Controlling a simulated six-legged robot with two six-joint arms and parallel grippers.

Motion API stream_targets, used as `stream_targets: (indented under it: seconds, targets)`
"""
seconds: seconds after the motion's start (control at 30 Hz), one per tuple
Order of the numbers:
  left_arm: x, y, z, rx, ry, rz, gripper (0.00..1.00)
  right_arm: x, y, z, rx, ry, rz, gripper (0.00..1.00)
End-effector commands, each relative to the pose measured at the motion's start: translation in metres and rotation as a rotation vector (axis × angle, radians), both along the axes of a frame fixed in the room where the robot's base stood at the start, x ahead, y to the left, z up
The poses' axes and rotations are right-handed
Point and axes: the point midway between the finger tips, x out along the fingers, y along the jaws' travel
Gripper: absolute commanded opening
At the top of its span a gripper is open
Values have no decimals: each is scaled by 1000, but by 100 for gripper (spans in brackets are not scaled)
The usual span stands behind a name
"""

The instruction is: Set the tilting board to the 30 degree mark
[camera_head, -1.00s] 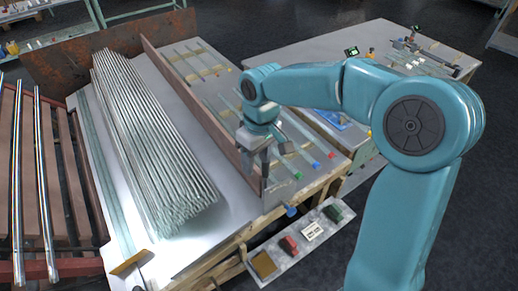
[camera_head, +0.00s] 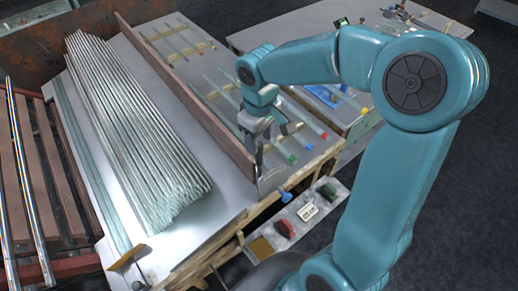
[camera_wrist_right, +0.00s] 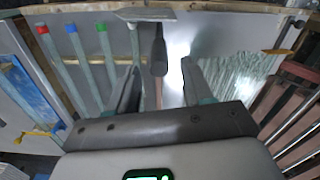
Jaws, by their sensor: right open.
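The tilting board appears to be the long brown board (camera_head: 185,88) standing on edge between the glass tube bundle and the colour-tipped tubes. A grey plate (camera_head: 270,180) is at its near end; it also shows at the top of the wrist view (camera_wrist_right: 146,14). I cannot read any degree marks. My right gripper (camera_head: 257,150) is open over the board's near end. In the wrist view, the brown board (camera_wrist_right: 158,52) runs edge-on between the spread fingers of the right gripper (camera_wrist_right: 160,80), with gaps at both sides. My left gripper is not in view.
A bundle of glass tubes (camera_head: 135,125) lies left of the board. Several tubes with coloured ends (camera_head: 308,115) lie right of it. A blue knob (camera_head: 286,197) sits at the front edge, above a tray (camera_head: 318,222) with small blocks. A rusty roller rack stands far left.

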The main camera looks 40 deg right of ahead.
Motion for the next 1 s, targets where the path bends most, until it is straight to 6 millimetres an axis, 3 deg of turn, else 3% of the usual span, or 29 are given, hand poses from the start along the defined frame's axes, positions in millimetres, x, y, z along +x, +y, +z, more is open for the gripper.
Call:
stream_targets:
  seconds: [0.1,0.3,0.67,0.7,0.83,0.87,1.0]
  targets:
    - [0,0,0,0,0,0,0,0,0,-27,1,6,-1,51]
    - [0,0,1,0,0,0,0,2,-2,-54,1,3,1,51]
    - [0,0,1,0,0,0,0,4,-2,-62,1,-1,0,51]
    - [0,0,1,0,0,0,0,4,-2,-62,1,-1,0,47]
    - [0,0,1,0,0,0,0,4,-2,-61,1,-1,0,5]
    - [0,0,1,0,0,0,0,4,-2,-61,1,0,0,0]
    - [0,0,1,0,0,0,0,4,-2,-61,2,0,0,0]
